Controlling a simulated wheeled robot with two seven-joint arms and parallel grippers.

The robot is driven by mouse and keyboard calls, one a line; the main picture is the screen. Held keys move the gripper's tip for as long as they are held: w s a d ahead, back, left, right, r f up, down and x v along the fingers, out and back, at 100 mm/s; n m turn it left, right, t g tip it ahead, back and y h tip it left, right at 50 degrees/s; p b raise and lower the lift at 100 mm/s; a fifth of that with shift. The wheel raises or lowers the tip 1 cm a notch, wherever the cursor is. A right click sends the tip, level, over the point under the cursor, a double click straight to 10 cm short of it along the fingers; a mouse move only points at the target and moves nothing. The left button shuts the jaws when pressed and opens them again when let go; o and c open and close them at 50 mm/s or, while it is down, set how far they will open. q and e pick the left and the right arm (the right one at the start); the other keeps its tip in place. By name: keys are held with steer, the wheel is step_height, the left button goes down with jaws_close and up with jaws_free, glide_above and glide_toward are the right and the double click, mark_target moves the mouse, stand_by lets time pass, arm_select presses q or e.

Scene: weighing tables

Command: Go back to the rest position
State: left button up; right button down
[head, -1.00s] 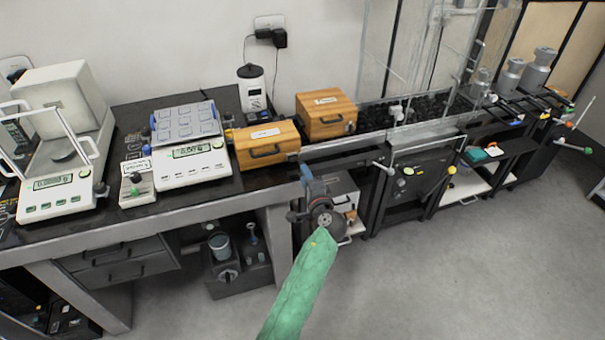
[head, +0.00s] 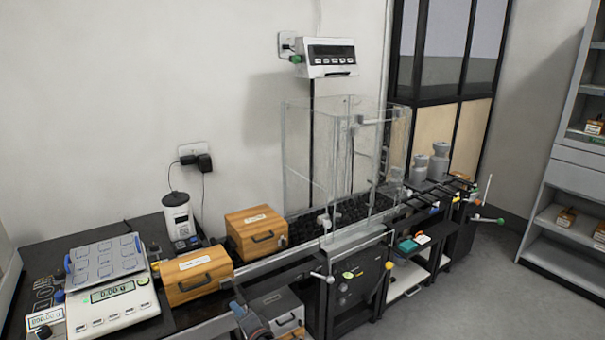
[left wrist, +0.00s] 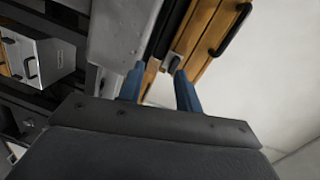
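My left gripper (head: 238,309) shows at the bottom of the head view, partly cut off by the picture's edge. It is in front of the table edge, below the wooden boxes. In the left wrist view its two blue fingers (left wrist: 158,70) stand apart with nothing held between them. Beyond the fingertips, part of a wooden box (left wrist: 208,38) with a black handle shows. My right gripper is in neither view.
Two wooden boxes, the nearer (head: 196,276) and the farther (head: 257,233), stand behind my left gripper. A balance (head: 112,302) is at the left and a clear glass enclosure (head: 345,150) to the right. Open floor (head: 480,300) lies at the right.

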arm_select(q)
steer(key=s+d+f+n+g+h, duration=0.1)
steer(key=s+f+g+h, duration=0.3)
steer(key=s, duration=1)
steer(key=s+d+f+n+g+h, duration=0.1)
steer(key=s+f+n+g+h, duration=0.2)
steer(key=s, duration=1.1)
steer(key=s+d+f+n+g+h, duration=0.1)
steer(key=s+f+g+h, duration=0.3)
steer(key=s+f, duration=0.4)
steer(key=s+n, duration=0.1)
steer(key=s, duration=0.5)
steer(key=shift+f+g+h, duration=0.3)
steer(key=shift+f, duration=0.05)
steer(key=shift+c, duration=0.3)
